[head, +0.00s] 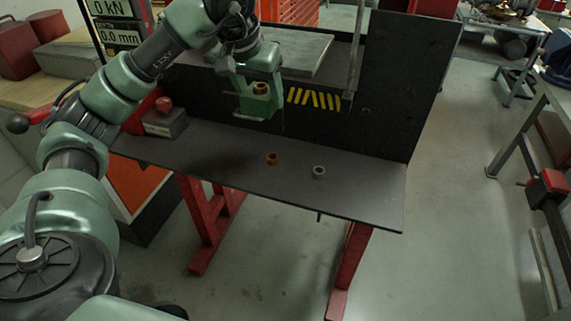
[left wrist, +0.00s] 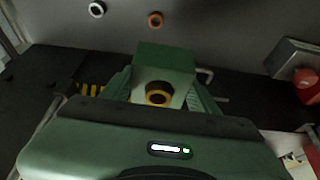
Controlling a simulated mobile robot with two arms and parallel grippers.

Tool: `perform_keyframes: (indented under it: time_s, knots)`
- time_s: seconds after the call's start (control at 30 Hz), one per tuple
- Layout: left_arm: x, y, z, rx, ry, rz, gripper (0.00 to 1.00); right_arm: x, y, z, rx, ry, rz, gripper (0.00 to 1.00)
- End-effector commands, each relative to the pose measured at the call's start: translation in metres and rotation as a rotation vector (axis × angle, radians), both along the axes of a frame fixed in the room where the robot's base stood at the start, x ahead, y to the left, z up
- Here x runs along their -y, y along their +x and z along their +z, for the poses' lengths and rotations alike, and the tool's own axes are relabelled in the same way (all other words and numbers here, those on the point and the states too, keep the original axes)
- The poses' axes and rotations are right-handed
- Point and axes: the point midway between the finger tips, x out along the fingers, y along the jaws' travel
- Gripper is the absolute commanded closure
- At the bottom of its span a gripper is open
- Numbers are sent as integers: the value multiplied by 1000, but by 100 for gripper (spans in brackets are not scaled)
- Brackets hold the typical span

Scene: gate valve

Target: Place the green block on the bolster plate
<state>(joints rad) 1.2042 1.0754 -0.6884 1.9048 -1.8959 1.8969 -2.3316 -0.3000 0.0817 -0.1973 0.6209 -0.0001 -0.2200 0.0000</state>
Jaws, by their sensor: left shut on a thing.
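My left gripper (head: 260,100) is shut on the green block (head: 258,106) and holds it above the dark bench. In the left wrist view the block (left wrist: 165,62) sits between the two green fingers, with a yellow-orange ring (left wrist: 158,94) on the face towards the camera. This ring also shows at the top of the block in the head view (head: 261,88). A flat light grey plate (head: 310,55), apparently the bolster plate, lies behind the gripper, partly hidden by the arm and gripper. My right gripper is not in view.
The dark bench top (head: 220,165) carries an orange ring (head: 272,159), a grey ring (head: 319,172) and a grey box with a red knob (head: 165,118). A tall black panel (head: 405,85) stands at the right. Yellow stripes (head: 314,98) mark the dark face below the plate.

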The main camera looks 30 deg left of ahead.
Motion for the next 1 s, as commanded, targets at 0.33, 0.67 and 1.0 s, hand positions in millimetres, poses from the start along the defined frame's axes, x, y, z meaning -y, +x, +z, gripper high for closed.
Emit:
perform_keyframes:
  time_s: [0.33,0.67,1.0]
  knots:
    - [-60,-12,46,6,0,33,100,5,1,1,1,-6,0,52]
    - [-64,-15,-9,-1,5,35,100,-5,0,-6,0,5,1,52]
    - [-63,-15,-82,0,3,34,100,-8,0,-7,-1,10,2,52]
